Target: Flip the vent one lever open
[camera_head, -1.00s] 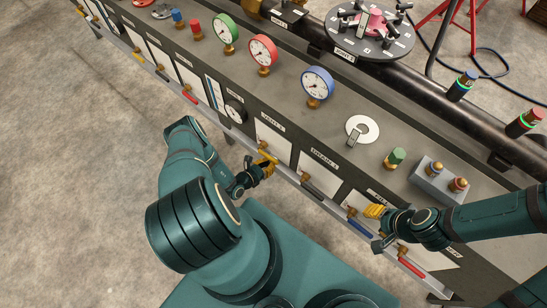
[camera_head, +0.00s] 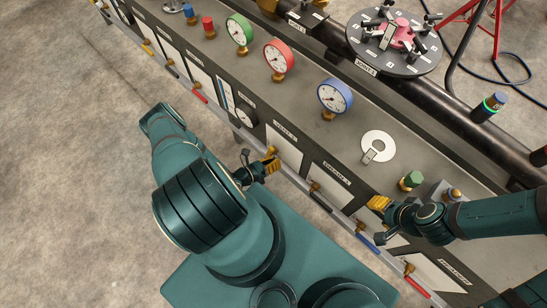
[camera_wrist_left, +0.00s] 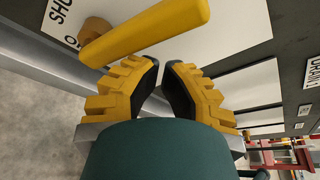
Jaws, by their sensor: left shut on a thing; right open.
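The vent one lever is a yellow bar (camera_wrist_left: 150,30) on a brass pivot (camera_wrist_left: 97,32), crossing the top of the left wrist view. In the head view its brass fitting (camera_head: 271,151) shows at the lower edge of the VENT 1 plate (camera_head: 283,145), and the bar is mostly hidden by my gripper. My left gripper (camera_head: 274,165) is at this lever. In the left wrist view its yellow fingers (camera_wrist_left: 165,68) are closed at the lever, their tips partly behind the bar. My right gripper (camera_head: 378,203) is open and empty, above the panel right of DRAIN 1.
Other levers line the panel's front edge: black (camera_head: 320,200), blue (camera_head: 367,241) and red (camera_head: 417,287). Green (camera_head: 240,33), red (camera_head: 278,58) and blue (camera_head: 335,96) gauges stand behind, with a white ring dial (camera_head: 378,146). Open floor (camera_head: 60,200) lies at left.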

